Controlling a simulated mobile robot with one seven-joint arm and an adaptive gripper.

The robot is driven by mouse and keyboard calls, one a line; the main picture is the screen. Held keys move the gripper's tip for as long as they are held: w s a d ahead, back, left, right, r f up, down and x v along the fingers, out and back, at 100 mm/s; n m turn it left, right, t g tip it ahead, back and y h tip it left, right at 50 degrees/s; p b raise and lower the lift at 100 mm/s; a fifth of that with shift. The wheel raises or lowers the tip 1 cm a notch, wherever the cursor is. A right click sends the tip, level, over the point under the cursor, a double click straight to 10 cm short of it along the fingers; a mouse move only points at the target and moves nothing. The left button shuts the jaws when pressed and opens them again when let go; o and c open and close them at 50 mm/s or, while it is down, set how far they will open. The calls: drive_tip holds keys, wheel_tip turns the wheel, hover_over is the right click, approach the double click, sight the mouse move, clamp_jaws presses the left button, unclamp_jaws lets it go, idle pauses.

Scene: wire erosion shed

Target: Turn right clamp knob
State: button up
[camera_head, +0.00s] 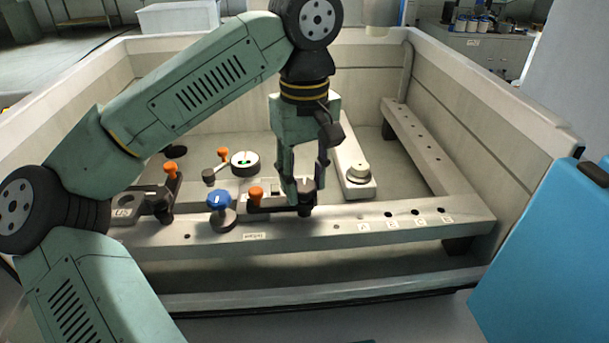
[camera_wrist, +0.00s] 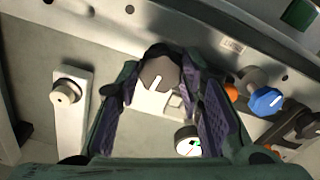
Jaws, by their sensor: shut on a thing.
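The right clamp knob (camera_head: 305,205) is a dark round knob at the end of a dark bar on the front rail of the tank. My gripper (camera_head: 306,184) points down over it, with its fingers on either side of the knob. In the wrist view the knob (camera_wrist: 160,74) sits between the fingertips of my gripper (camera_wrist: 163,68), and a white pointer line shows on its top. My gripper is shut on the knob. The fingers partly hide the knob's sides.
A blue knob (camera_head: 220,202) and an orange handle (camera_head: 256,193) stand close to the left. A round dial gauge (camera_head: 245,163) is behind them. A pale round post (camera_head: 358,171) stands to the right. The tank's right wall (camera_head: 480,110) bounds the space.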

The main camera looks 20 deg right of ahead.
sight(304, 184)
drive_tip(key=o, duration=1.2)
drive_tip(key=shift+c, duration=0.2)
wheel_tip(304, 184, up, 12)
drive_tip(key=shift+o, duration=0.2)
